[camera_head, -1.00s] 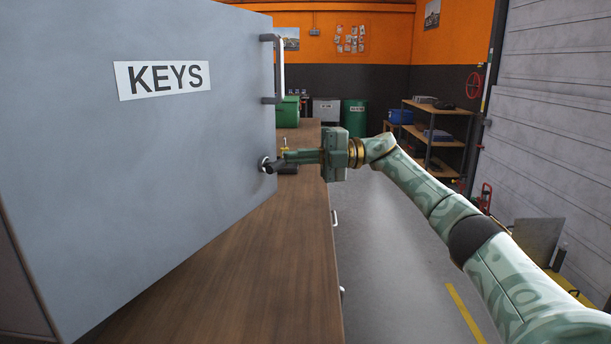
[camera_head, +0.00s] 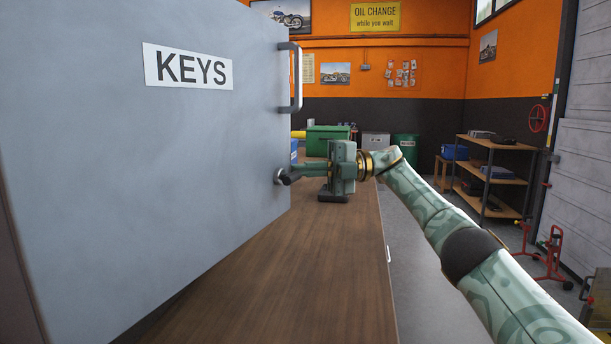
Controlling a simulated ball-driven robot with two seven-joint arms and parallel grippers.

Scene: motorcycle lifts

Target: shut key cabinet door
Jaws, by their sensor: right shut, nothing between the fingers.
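The key cabinet door (camera_head: 150,190) is a large grey panel with a white KEYS label (camera_head: 188,67). It fills the left of the view, above the wooden bench top. A bar handle (camera_head: 297,77) stands on its upper right edge, and a small round lock (camera_head: 279,176) sits low near the same edge. My right gripper (camera_head: 290,177) is shut and empty, pointing left with its fingertips at the lock; I cannot tell if they touch it. The cabinet's inside is hidden, and I cannot tell how far the door stands open. My left gripper is not in view.
The bench top (camera_head: 280,285) runs away from me and is bare in front. A green bin (camera_head: 327,139) stands on its far part. Shelves (camera_head: 490,172) and a red stand (camera_head: 552,255) are at the right, with open floor between them and the bench.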

